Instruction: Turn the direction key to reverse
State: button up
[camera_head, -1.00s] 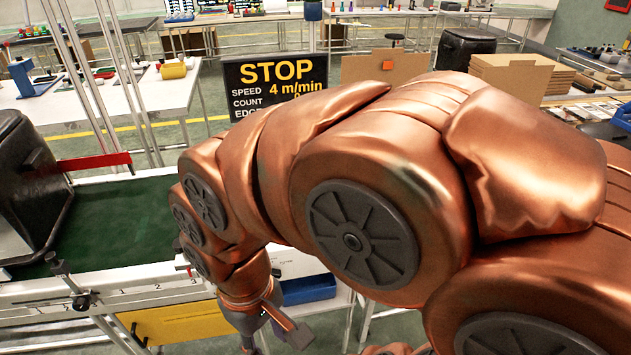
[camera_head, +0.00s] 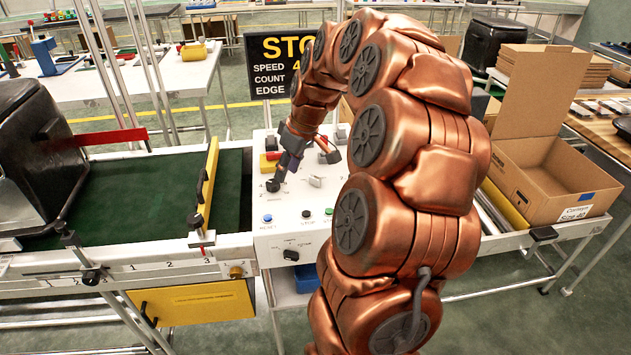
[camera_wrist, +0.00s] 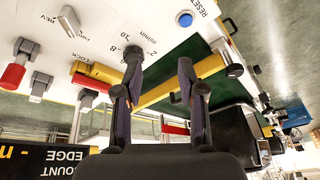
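The white control panel (camera_head: 265,245) stands at the centre of the head view. The direction key, a pale grey handle (camera_head: 315,181), sits on its top; in the wrist view it is at the upper left (camera_wrist: 73,21), near a REV label. My gripper (camera_head: 283,183) is over the left part of the panel, apart from the key. In the wrist view my gripper (camera_wrist: 158,70) is open and empty, its two dark fingers spread. A black speed knob (camera_wrist: 133,53) shows beside the left fingertip. Whether the finger touches the knob I cannot tell.
Red and grey levers (camera_wrist: 15,72) stand near the key. A yellow guard (camera_head: 208,185) and the green belt (camera_head: 160,195) lie left. An open cardboard box (camera_head: 555,200) stands right.

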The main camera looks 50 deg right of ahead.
jog(key=t+h+b, duration=0.1)
send_near(315, 177)
jog(key=f, duration=0.1)
jog(key=shift+w+p+x, duration=0.1)
jog(key=shift+p+x, duration=0.3)
jog(key=shift+x, duration=1.65)
jog(key=shift+w+p+x, duration=0.15)
jog(key=shift+p+x, duration=0.25)
jog(key=shift+x, duration=1.65)
jog(key=shift+d, duration=0.1)
grip_shut()
jog(key=shift+m, duration=0.3)
